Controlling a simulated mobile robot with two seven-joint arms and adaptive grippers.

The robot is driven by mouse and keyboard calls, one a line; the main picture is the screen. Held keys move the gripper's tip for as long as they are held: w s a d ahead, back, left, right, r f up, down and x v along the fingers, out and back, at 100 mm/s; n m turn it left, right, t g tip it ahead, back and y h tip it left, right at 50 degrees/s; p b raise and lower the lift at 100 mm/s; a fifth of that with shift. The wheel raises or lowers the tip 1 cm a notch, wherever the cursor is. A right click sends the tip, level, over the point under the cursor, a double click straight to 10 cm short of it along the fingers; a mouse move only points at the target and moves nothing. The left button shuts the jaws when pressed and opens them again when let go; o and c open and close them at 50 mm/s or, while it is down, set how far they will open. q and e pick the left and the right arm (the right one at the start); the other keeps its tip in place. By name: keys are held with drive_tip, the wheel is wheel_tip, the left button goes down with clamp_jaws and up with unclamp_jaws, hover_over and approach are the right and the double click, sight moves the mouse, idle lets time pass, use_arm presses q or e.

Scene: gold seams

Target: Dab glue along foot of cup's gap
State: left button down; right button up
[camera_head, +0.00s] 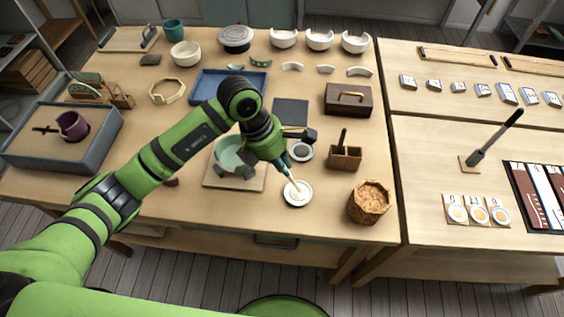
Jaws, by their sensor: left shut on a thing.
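My left gripper (284,162) comes down at the middle of the table and is shut on a slim pale stick (292,179). The stick points down, with its low end at a small white dish (306,202) holding pale cream stuff; whether it touches cannot be told. A teal cup (229,156) sits on a square wooden board (217,182) left of the gripper. My left wrist hides part of the cup, and its gap cannot be made out clearly. My right gripper is not in view.
A second small dish (300,152) lies behind the gripper. A wooden holder (345,158) and a crumpled brown tub (370,203) stand to the right. A grey sand box (98,149) with a purple cup (73,126) is far left. A blue tray (205,92) lies behind my arm.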

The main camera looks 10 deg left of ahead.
use_arm(q)
drive_tip(key=shift+f+b, duration=0.4)
drive_tip(key=shift+b, duration=0.15)
idle(1.6)
drive_tip(key=shift+r+p, duration=1.95)
drive_tip(key=shift+r, duration=1.6)
